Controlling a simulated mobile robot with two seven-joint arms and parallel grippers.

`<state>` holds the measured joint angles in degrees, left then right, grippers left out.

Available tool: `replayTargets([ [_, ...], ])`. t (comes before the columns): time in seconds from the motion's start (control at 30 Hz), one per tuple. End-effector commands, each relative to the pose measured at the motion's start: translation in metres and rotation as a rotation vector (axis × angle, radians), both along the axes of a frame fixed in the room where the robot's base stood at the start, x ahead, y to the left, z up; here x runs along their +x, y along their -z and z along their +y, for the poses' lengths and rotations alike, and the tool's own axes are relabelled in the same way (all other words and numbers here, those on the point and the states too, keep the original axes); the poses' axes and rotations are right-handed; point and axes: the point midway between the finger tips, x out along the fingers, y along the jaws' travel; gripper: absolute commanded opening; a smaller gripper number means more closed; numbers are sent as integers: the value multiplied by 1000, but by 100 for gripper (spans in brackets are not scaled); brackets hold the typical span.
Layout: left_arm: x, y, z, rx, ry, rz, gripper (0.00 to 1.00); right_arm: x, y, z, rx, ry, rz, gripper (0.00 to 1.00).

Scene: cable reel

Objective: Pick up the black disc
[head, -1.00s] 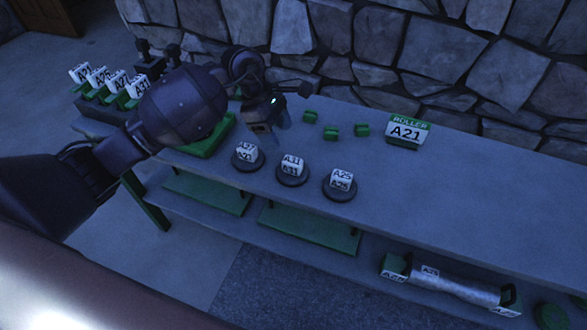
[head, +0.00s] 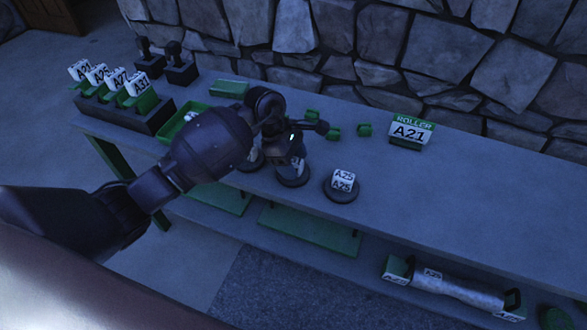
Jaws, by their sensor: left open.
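Three dark round discs with white lettered blocks on them stand in a row near the table's front edge. The right disc (head: 341,194) is in full view, its block (head: 343,180) reading A25. The middle disc (head: 293,181) is partly hidden behind my left gripper (head: 291,165), and its block is mostly covered. The left disc (head: 250,166) is largely hidden by my left arm. My left gripper is open and points down right over the middle disc; I cannot tell whether its fingers touch the block. My right gripper is not in view.
A sign reading ROLLER A21 (head: 409,131) and small green blocks (head: 364,130) stand behind the discs. A green tray (head: 179,123) and a dark rack (head: 124,113) with labelled tags are at left. A metal roller (head: 456,287) lies on the lower shelf. The table's right part is clear.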

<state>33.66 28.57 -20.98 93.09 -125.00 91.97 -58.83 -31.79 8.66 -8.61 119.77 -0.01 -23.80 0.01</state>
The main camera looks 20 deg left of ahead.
Motion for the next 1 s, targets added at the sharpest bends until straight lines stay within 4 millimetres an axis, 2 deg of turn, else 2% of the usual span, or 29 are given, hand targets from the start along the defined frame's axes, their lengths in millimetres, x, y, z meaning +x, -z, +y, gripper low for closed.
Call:
replayTargets([
  [0.17, 0, -1, 0, 0, 0, -1, 60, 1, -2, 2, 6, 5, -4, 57],
  [0.57, 0, -1, 0, 0, 0, -1, 0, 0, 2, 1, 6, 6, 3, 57],
  [0.83, 1, -3, 0, 0, 0, -3, 0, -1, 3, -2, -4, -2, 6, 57],
  [1.0, 2, -20, 1, 1, 1, -8, 0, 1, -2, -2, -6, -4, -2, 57],
])
